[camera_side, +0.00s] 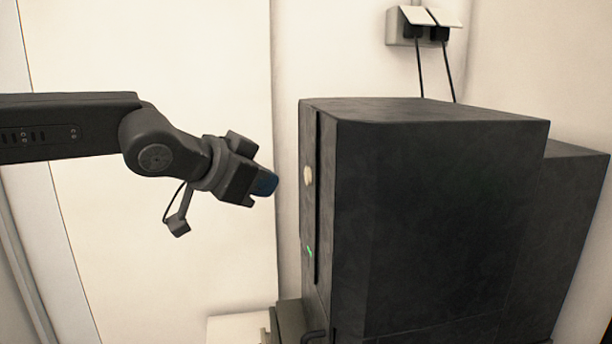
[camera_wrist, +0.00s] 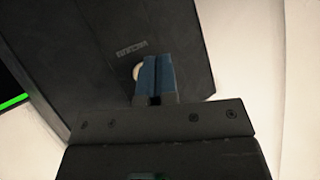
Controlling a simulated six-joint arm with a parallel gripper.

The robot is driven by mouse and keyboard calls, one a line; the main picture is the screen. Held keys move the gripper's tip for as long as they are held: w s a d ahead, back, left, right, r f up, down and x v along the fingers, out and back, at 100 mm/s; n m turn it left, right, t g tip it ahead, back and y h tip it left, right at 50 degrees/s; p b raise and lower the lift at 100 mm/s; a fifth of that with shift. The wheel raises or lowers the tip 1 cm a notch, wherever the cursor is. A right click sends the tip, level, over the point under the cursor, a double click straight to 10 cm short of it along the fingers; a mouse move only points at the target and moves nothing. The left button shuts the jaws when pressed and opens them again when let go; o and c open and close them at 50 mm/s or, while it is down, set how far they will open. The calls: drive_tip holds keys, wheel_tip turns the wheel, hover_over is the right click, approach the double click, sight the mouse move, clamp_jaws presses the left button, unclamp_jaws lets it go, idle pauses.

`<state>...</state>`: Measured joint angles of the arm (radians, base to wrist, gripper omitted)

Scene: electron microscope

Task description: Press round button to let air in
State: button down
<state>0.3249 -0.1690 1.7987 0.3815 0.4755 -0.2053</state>
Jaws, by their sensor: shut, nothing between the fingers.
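A pale round button (camera_side: 308,175) sits on the front face of the dark microscope box (camera_side: 430,210). My gripper (camera_side: 266,184) has blue fingertips and is to the left of the button, a short gap away in the side view, tilted slightly downward. In the wrist view my gripper (camera_wrist: 156,75) is shut and empty, its two blue fingers together. The round button (camera_wrist: 137,71) shows there only as a pale edge at the left of the fingertips; the rest is hidden behind them.
A green light (camera_side: 309,251) glows lower on the box's front, below the button. A ledge (camera_side: 290,318) juts out at the box's foot. A wall socket with two cables (camera_side: 424,26) is behind the box. The space around my gripper is free.

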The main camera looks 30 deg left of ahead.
sight(307, 188)
drive_tip(key=shift+w+d, duration=0.85)
drive_tip(key=shift+w, duration=0.1)
idle(1.5)
drive_tip(key=shift+w+d, duration=0.2)
drive_tip(key=shift+d, duration=0.1)
drive_tip(key=shift+w+d, duration=0.25)
idle(0.7)
drive_tip(key=shift+s+a, duration=0.55)
idle(0.4)
drive_tip(key=shift+s+a, duration=1.75)
drive_tip(key=shift+a, duration=0.05)
